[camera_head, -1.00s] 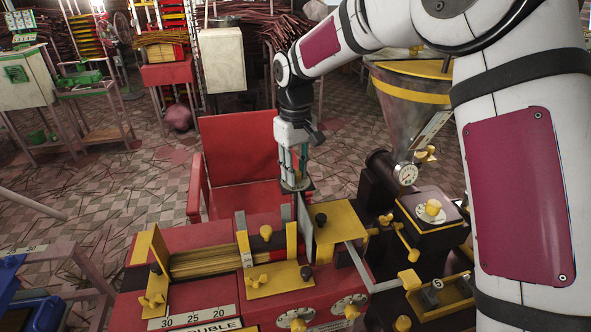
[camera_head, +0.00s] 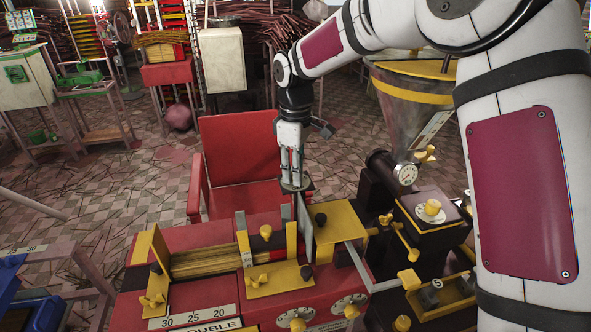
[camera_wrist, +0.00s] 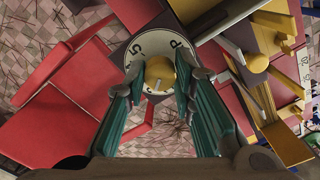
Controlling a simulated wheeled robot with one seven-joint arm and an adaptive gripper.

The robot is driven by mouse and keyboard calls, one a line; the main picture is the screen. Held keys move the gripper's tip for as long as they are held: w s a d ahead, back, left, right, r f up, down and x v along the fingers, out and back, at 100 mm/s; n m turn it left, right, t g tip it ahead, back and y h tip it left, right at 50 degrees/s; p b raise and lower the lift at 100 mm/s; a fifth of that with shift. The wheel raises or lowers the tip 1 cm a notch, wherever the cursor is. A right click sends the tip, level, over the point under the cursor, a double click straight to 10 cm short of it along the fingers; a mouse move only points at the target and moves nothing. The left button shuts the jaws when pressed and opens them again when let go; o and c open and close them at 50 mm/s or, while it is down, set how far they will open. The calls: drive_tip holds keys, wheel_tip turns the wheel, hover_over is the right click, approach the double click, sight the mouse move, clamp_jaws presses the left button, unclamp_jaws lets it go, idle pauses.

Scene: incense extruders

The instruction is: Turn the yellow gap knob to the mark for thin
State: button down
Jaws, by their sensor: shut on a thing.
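The yellow gap knob (camera_wrist: 160,71) sits at the middle of a round white dial (camera_wrist: 150,46) with dark characters on its rim. A short pale line shows on the knob, toward the lower part of the picture. I cannot read a thin mark. My gripper (camera_wrist: 160,78) reaches down on the knob, with one teal-padded finger on each side, and is shut on it. In the head view my gripper (camera_head: 292,180) stands upright over the dial (camera_head: 298,187), at the back of the red machine. The knob is hidden there by the fingers.
A grey upright plate (camera_head: 306,221) and yellow brackets (camera_head: 340,228) stand close in front of my gripper. A red chair-like frame (camera_head: 240,150) is behind it. A hopper (camera_head: 410,105) and a second dial with a yellow knob (camera_head: 432,207) stand to the right.

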idle(0.3)
drive_tip(key=c, duration=1.3)
unclamp_jaws()
drive_tip(key=shift+c, duration=0.2)
wheel_tip(320, 180, up, 12)
